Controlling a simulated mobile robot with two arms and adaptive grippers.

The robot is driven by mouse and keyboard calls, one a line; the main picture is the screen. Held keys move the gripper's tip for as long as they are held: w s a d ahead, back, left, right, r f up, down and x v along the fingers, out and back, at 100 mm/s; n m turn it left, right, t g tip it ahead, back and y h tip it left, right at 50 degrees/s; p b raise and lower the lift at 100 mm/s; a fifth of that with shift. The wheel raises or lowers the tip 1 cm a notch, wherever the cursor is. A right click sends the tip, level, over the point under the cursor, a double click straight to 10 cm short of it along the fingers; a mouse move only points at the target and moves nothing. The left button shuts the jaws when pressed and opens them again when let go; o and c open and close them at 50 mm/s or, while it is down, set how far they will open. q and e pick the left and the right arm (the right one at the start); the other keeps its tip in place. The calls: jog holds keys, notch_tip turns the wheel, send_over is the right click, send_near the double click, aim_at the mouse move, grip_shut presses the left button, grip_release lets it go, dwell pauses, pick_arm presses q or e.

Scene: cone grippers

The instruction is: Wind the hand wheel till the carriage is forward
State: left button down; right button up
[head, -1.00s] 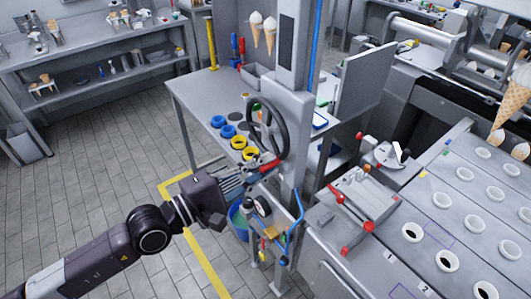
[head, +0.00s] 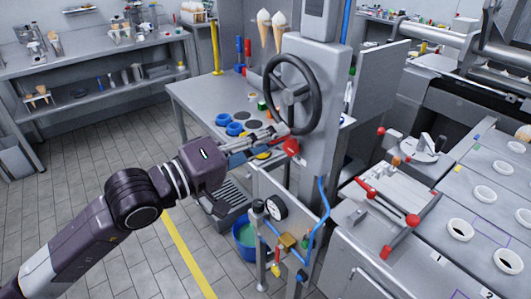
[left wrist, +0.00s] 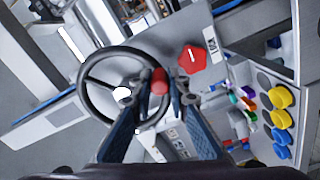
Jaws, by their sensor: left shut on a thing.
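The dark hand wheel (head: 317,95) is mounted on the side of a grey column, and its rim also fills the left of the left wrist view (left wrist: 84,98). My left gripper (head: 283,132) is at the wheel's lower rim. In the left wrist view its two fingers (left wrist: 158,100) are closed around the red handle (left wrist: 159,80) on the wheel. A red lobed knob (left wrist: 194,58) sits just beside the wheel there. I cannot tell which part is the carriage. My right gripper is not in view.
A steel table (head: 188,93) with blue lids (head: 235,128) stands behind my arm. Below the wheel are a gauge (head: 276,207), blue piping and a teal bucket (head: 243,238). A worktop with white rings (head: 460,229) and red-knobbed levers stands right.

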pick_arm(q)
jog(key=shift+w+a+f+m+b, duration=0.25)
jog(key=shift+w+m+b, duration=0.1)
jog(key=shift+m+b, duration=0.1)
jog(key=c, duration=1.8)
grip_release()
jog(key=shift+w+a, duration=0.1)
jog(key=shift+w, duration=0.05)
jog(key=shift+c, duration=0.2)
jog(key=shift+r, duration=0.1)
jog(key=shift+s, duration=0.25)
jog(key=v, duration=1.1)
jog(key=shift+a, duration=0.4)
jog(key=shift+s, duration=0.1)
